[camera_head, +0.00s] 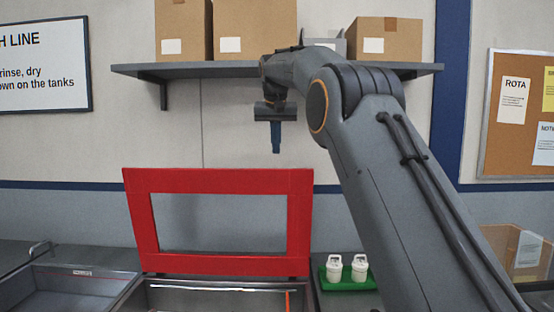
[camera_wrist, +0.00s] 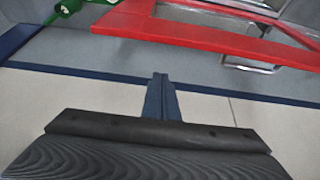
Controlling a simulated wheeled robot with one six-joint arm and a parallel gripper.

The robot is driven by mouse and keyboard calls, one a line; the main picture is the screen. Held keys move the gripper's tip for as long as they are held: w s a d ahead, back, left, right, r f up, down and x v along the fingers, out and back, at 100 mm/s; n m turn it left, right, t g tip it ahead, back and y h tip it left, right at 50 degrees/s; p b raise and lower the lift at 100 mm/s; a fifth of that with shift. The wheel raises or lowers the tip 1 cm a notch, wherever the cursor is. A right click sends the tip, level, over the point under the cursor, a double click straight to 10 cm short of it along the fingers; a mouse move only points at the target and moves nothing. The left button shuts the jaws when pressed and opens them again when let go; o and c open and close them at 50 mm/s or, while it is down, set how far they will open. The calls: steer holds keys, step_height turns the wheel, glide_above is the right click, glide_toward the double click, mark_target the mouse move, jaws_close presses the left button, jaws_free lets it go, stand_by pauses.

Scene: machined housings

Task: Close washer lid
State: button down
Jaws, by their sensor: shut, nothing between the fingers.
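The red washer lid (camera_head: 218,265) stands open in the head view, a raised frame with a large opening, hinged above a metal washer tank (camera_head: 215,294). The lid also shows in the wrist view (camera_wrist: 180,30), along the top. My gripper (camera_head: 276,150) hangs above the lid's top edge, right of its middle, with fingers pointing down. Its fingers are together and empty, and they also show in the wrist view (camera_wrist: 160,77). The gripper appears apart from the lid. The lower part of the tank is out of view.
A green tray (camera_head: 346,284) with two white housings (camera_head: 360,267) sits right of the tank. An open metal basin (camera_head: 65,288) is at left. A wall shelf (camera_head: 220,70) with cardboard boxes (camera_head: 254,28) is above.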

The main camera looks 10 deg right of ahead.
mark_target(276, 172)
steer(key=f+p, duration=0.1)
steer(key=f, duration=0.1)
steer(key=s+f+p, duration=0.1)
steer(key=f+p, duration=0.1)
steer(key=f, duration=0.1)
steer(key=shift+s+a+p, duration=0.1)
steer(key=shift+s+p, duration=0.1)
steer(key=shift+p, duration=0.1)
steer(key=shift+f, duration=0.15)
steer(key=shift+s, duration=0.1)
